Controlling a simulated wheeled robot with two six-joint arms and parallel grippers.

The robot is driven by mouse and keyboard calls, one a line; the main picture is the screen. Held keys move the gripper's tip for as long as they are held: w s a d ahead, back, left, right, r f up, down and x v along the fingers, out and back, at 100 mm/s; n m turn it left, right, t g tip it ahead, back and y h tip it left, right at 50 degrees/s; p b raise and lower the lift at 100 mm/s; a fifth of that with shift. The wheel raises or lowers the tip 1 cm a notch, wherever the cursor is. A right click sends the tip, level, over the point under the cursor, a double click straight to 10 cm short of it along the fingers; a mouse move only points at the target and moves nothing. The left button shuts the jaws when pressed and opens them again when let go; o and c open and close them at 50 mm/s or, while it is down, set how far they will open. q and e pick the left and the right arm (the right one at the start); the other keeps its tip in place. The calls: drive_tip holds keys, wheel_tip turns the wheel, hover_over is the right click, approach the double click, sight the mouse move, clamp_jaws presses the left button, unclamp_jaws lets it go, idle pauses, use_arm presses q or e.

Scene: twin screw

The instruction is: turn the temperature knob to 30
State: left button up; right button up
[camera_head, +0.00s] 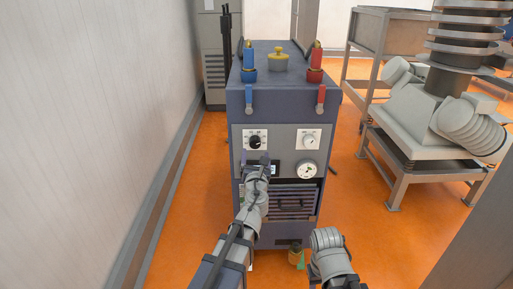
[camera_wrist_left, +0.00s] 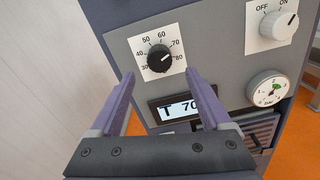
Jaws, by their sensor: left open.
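The temperature knob (camera_head: 255,142) is a round black dial on a white scale plate at the upper left of the machine's front panel. In the left wrist view the knob (camera_wrist_left: 159,59) has a white mark pointing right and slightly up, between 70 and 80. The 30 label is at the lower left of the scale. My left gripper (camera_head: 257,158) is open just below and in front of the knob. In the left wrist view its two purple fingers (camera_wrist_left: 160,74) are apart on either side of the knob, with nothing between them. My right gripper is not visible.
A display (camera_wrist_left: 180,108) below the knob reads T 70, partly covered by a finger. An ON/OFF switch (camera_wrist_left: 279,25) and a gauge (camera_wrist_left: 269,91) are to the right. Blue (camera_head: 249,62) and red (camera_head: 316,65) valves stand on top. A wall (camera_head: 90,120) is at left.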

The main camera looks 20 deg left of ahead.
sight(255, 145)
use_arm(q)
drive_tip(key=x, duration=0.7)
drive_tip(key=shift+f, duration=0.1)
clamp_jaws()
idle(0.5)
